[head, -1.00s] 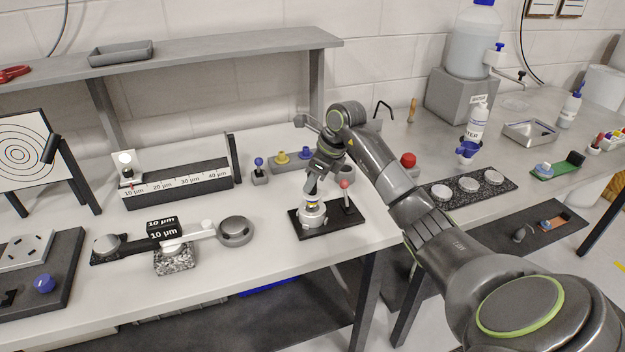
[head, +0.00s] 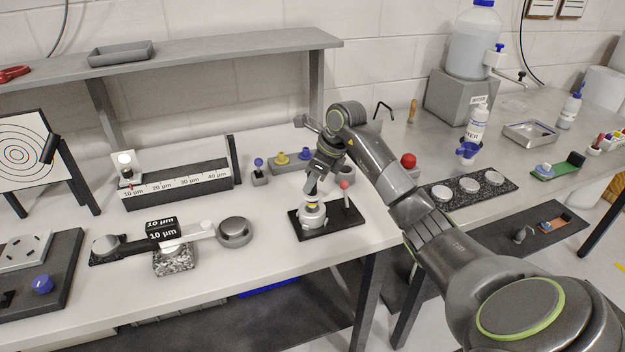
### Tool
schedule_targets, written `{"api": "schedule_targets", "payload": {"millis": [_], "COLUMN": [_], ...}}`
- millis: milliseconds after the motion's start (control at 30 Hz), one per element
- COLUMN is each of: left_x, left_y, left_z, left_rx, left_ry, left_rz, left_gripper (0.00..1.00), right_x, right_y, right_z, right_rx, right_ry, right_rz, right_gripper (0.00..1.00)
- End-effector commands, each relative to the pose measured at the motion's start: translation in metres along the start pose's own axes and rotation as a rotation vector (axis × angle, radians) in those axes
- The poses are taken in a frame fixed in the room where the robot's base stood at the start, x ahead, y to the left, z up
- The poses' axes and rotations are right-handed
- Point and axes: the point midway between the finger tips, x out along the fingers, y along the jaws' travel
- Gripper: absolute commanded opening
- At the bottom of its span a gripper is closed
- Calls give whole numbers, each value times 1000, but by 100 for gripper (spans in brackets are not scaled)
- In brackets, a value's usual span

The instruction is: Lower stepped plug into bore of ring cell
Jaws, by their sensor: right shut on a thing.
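The ring cell (head: 312,217) is a pale metal ring body on a black base plate (head: 345,224) near the front edge of the bench. My right gripper (head: 312,190) points down directly above it, shut on the stepped plug (head: 313,204). Only a small part of the plug shows, with a yellow band, at the top of the ring cell. The fingers and the small scale hide how deep the plug sits in the bore. A post with a red knob (head: 344,184) stands on the same base plate, close to the right of the gripper. My left gripper is not in view.
A balance-like arm with a 10 µm block (head: 161,231) lies to the left. A scale block (head: 180,187) and a holder with yellow and blue knobs (head: 290,162) stand behind. A red knob (head: 408,160) is behind my right arm.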

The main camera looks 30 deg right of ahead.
Motion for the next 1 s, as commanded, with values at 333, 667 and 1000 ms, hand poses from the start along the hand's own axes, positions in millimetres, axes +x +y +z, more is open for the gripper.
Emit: {"api": "schedule_targets", "payload": {"millis": [333,667,1000], "left_x": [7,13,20], "left_y": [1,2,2], "left_z": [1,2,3], "left_rx": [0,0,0], "left_ry": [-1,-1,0], "left_rz": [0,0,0], "left_gripper": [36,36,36], "right_x": [7,14,21], "right_y": [0,0,0], "right_z": [-3,-6,-8], "right_rx": [0,0,0], "right_ry": [0,0,0], "right_rz": [0,0,0], "right_gripper": [0,0,0]}}
